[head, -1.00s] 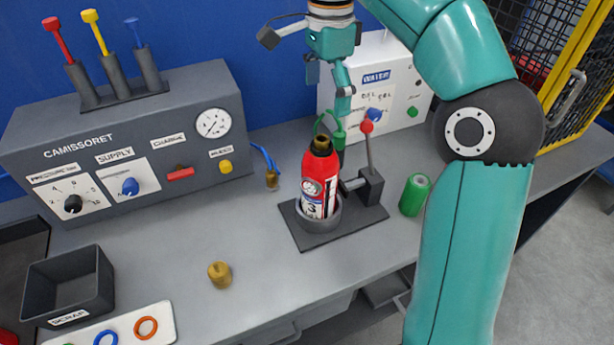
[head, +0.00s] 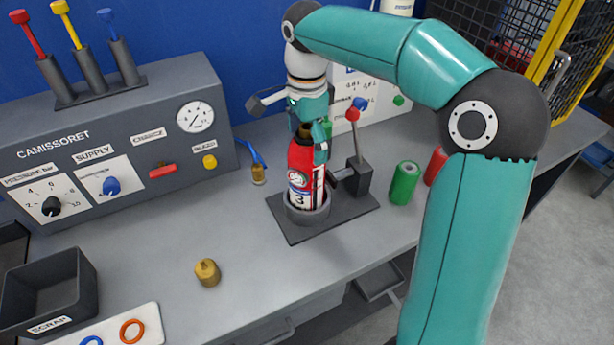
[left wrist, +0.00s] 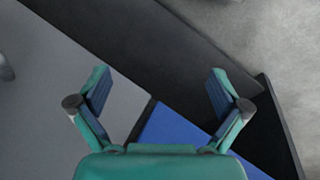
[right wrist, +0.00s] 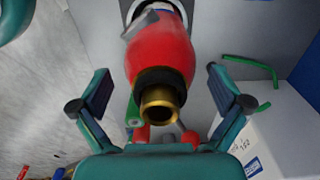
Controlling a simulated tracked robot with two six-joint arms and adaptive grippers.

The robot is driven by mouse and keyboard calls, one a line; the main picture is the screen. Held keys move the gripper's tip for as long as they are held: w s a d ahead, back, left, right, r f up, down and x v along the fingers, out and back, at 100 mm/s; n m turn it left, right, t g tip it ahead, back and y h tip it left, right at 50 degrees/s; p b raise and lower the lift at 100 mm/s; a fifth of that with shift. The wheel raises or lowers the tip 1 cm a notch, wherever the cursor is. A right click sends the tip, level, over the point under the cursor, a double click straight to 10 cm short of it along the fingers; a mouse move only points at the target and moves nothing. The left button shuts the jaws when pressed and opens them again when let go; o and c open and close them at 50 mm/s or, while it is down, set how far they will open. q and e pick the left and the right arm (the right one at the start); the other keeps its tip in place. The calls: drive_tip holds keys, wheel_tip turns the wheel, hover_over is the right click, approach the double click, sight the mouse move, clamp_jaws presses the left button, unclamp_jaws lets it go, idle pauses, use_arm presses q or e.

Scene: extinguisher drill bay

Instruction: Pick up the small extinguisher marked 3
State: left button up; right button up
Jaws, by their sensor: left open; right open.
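The small red extinguisher marked 3 (head: 300,172) stands upright in a round holder (head: 309,214) on a dark base plate. Its brass neck and black collar show large in the right wrist view (right wrist: 162,75). My right gripper (head: 310,135) is at the extinguisher's top, seen from above. In the right wrist view its two fingers (right wrist: 160,90) are apart, one on each side of the bottle, with gaps on both sides. My left gripper (left wrist: 155,90) is open and empty; it shows only in the left wrist view.
A lever clamp (head: 356,170) stands right of the holder. A green cylinder (head: 404,183) and a red one (head: 435,166) stand further right. A brass cap (head: 207,272) lies on the open bench at front left. The grey control panel (head: 120,140) fills the back left.

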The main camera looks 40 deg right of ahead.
wheel_tip(320, 180, down, 2)
drive_tip(key=shift+f, duration=0.2)
drive_tip(key=c, duration=1.5)
drive_tip(key=shift+r, duration=0.1)
drive_tip(key=shift+c, duration=1.1)
drive_tip(key=shift+r, duration=0.15)
